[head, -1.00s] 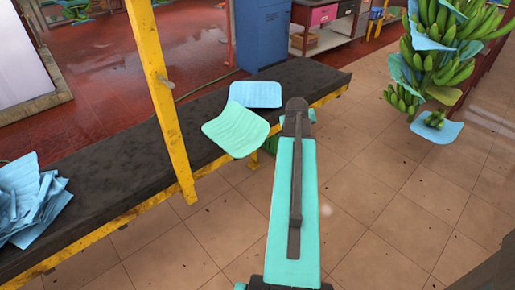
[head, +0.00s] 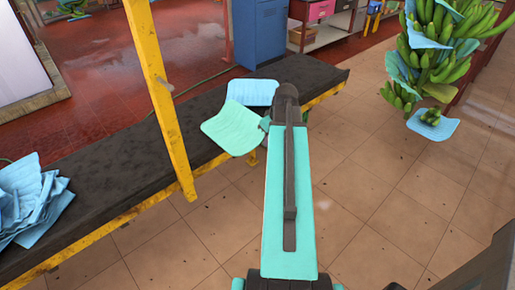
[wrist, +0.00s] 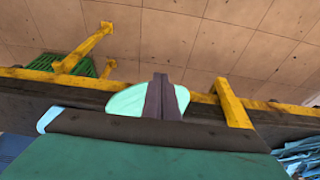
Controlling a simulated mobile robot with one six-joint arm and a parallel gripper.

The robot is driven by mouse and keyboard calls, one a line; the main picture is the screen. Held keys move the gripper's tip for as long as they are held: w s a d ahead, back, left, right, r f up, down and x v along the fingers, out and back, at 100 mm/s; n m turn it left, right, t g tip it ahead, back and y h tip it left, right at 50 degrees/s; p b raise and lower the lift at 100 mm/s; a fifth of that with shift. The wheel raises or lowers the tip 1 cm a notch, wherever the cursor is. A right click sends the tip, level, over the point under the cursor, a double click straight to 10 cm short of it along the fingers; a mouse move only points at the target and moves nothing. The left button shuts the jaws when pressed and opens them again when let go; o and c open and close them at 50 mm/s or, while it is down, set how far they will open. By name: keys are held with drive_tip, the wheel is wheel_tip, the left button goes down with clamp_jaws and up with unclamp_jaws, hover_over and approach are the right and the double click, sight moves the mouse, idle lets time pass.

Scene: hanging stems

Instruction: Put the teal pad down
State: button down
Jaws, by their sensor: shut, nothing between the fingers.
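The teal pad (head: 231,128) is a pale, ribbed sheet lying at the front edge of the dark conveyor-like bench, partly jutting over it in the head view. It overlaps a light blue pad (head: 250,92) behind it. In the wrist view the teal pad (wrist: 127,101) shows behind my gripper (wrist: 160,78), whose two dark fingers are together and cover its middle. Nothing shows between the fingers. In the head view my arm hides most of the gripper, just right of the pad. I cannot tell whether the fingers touch the pad.
The dark bench (head: 110,182) has bare room left of the pads. A yellow post (head: 160,100) rises at its front. A heap of blue pads (head: 28,200) lies at the far left. A banana bunch (head: 432,50) with blue pads hangs at right. Tiled floor is open.

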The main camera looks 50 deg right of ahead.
sight(242, 139)
drive_tip(key=shift+w+f, duration=0.1)
drive_tip(key=shift+f, duration=0.1)
drive_tip(key=w+f+p, duration=0.4)
drive_tip(key=w+f, duration=0.2)
drive_tip(key=f, duration=0.3)
drive_tip(key=shift+w+d, duration=0.25)
drive_tip(key=shift+w, duration=0.1)
idle(0.5)
drive_tip(key=shift+f, duration=0.15)
drive_tip(key=w, duration=0.3)
drive_tip(key=w+b, duration=0.1)
drive_tip(key=w, duration=0.1)
drive_tip(key=w+b, duration=0.1)
drive_tip(key=w, duration=0.2)
drive_tip(key=shift+w+d, duration=0.35)
drive_tip(key=shift+d, duration=0.05)
drive_tip(key=shift+w, duration=0.5)
drive_tip(key=shift+s, duration=0.15)
